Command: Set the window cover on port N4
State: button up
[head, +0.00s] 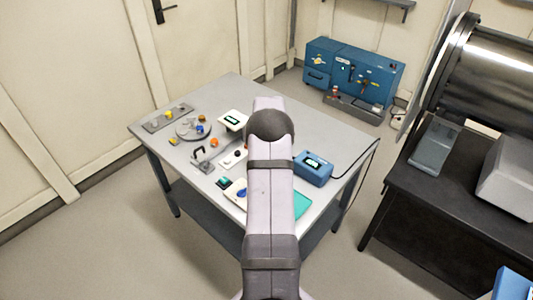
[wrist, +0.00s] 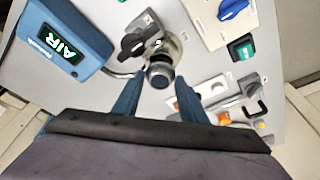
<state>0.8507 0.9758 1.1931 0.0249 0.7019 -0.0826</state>
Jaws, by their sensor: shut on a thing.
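In the wrist view, the two blue fingers of my gripper (wrist: 159,88) stand on either side of a small dark round piece with a grey collar (wrist: 160,74). They are shut on it; it looks like the window cover, though no label shows. Just beyond it is a metal fitting (wrist: 168,47) with a black lever handle (wrist: 140,36). I cannot tell whether the piece touches that fitting. In the head view my arm covers the middle of the table and hides the gripper and the held piece. I can read no N4 mark, so port N4 cannot be picked out.
A blue box marked AIR (wrist: 62,45) stands beside the fitting; it also shows in the head view (head: 313,168). A panel with a blue knob (wrist: 232,10) and a green switch (wrist: 241,47) are near. A round plate (head: 193,128) lies at the table's left (head: 236,88).

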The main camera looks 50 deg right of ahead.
jog(key=shift+f+b, duration=0.35)
jog(key=shift+f, duration=0.15)
dwell(0.4)
jog(key=o, duration=1.2)
jog(key=shift+o, duration=0.2)
